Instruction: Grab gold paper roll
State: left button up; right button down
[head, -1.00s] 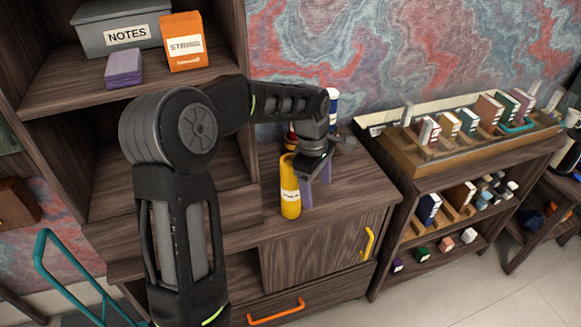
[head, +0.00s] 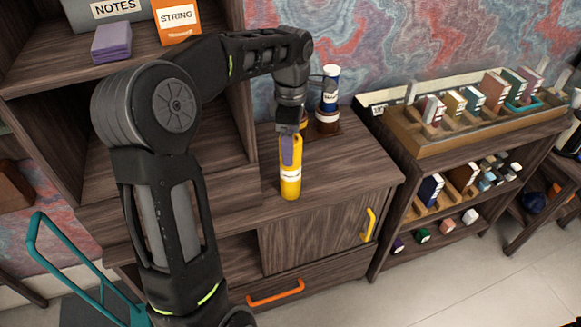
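The gold paper roll (head: 291,182) is a yellow cylinder with a white label, standing upright on the wooden cabinet top (head: 345,165). My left gripper (head: 288,150) points down at the roll's upper part. One purple finger pad lies in front of the roll. The other finger is hidden, so I cannot tell whether the gripper is closed on the roll. My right gripper is not in view.
A blue-and-white roll (head: 330,82) and a dark red-brown jar or roll (head: 327,122) stand behind, right of the gripper. The tall shelf (head: 243,110) rises to the left. The cabinet top right of the roll is clear. A stocked rack (head: 400,145) stands further right.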

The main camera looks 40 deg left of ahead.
pick_arm(q)
jog(key=f, duration=0.5)
jog(key=shift+s+p, duration=0.25)
jog(key=shift+p, duration=0.1)
dwell(0.4)
grip_shut()
dwell(0.7)
